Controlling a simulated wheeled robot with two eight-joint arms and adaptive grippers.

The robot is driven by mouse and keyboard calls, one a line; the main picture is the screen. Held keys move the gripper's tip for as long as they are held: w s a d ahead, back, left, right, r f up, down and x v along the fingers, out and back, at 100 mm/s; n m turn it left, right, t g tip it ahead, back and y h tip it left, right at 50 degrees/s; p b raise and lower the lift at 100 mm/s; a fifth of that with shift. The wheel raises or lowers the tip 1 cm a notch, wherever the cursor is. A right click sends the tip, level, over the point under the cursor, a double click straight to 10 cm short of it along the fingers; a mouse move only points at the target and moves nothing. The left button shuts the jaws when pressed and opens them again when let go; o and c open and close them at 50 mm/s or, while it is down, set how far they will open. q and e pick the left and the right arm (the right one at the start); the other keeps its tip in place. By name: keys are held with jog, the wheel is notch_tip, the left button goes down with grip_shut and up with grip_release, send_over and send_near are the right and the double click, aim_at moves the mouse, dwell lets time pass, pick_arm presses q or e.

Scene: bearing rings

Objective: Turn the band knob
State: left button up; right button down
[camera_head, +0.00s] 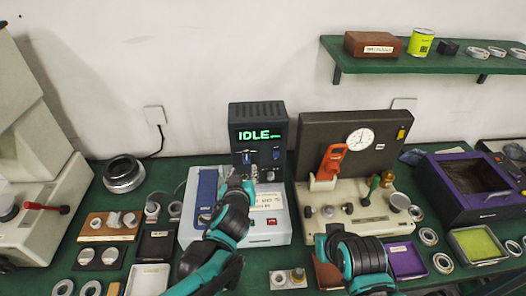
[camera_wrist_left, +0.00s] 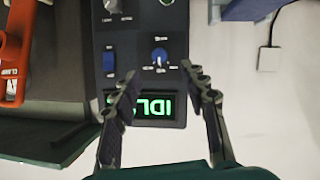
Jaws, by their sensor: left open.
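A dark control unit (camera_head: 257,114) with a green "IDLE" display (camera_head: 258,134) stands against the wall. In the left wrist view, which is upside down, its face carries a blue knob (camera_wrist_left: 160,55) with small marks around it, a blue switch (camera_wrist_left: 109,63) and a grey knob (camera_wrist_left: 113,6). The labels are too small to read, so I cannot tell which is the band knob. My left gripper (camera_wrist_left: 163,84) is open and empty before the panel, its fingers either side of the display, tips close to the blue knob in the picture. Contact is not visible.
A white-and-blue box (camera_head: 275,201) sits below the unit. To the right is a dial-gauge stand (camera_head: 358,137) with a red clamp lever (camera_head: 332,160). A purple bin (camera_head: 466,185) stands farther right. Rings and trays crowd the green bench; a shelf (camera_head: 430,64) hangs above.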

aim_at(247, 161)
pick_arm(q)
jog(key=b+x, duration=0.2)
jog(key=x, duration=0.5)
jog(key=shift+w+f, duration=0.1)
jog(key=shift+w, duration=0.3)
grip_shut()
